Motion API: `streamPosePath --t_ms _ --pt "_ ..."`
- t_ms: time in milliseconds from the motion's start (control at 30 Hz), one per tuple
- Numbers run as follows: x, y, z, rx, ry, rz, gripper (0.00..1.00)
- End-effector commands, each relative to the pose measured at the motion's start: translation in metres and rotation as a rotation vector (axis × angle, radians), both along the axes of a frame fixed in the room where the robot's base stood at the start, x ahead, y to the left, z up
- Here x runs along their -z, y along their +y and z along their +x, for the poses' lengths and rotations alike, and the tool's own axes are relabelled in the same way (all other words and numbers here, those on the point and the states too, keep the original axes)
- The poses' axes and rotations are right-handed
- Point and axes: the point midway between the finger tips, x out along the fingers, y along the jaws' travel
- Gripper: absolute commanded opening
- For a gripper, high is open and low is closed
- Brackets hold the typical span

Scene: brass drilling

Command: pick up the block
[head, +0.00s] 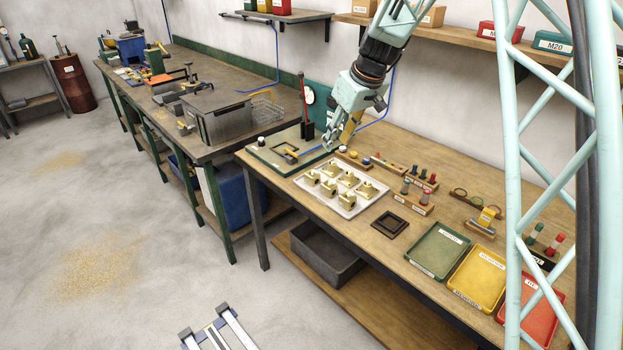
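Several brass blocks (345,200) sit in rows on a white tray (352,212) on the wooden bench. They are squat, gold-coloured pieces with raised parts on them. My gripper (338,142) points down behind the tray, near the right end of a green plate fixture (262,158). It appears above and apart from the blocks. A tan-gold part shows beside its fingers; I cannot tell whether it belongs to the gripper or is something behind or in it. The finger gap is too small to make out.
A black-and-red upright lever (304,110) stands just left of my gripper. Small wooden racks (414,200) stand right of the tray. A dark square frame (390,224) and green (438,250), yellow (478,278) and red (541,312) trays lie further right. A shelf hangs above.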

Motion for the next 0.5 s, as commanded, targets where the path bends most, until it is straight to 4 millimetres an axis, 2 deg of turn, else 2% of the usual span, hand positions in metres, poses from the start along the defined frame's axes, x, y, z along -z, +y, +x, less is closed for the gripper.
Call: streamPosePath --t_ms 300,500 --pt "0.048 0.023 0.041 -0.056 -0.006 -0.003 0.32" --pt "0.074 0.034 0.060 -0.084 -0.013 -0.005 0.32"
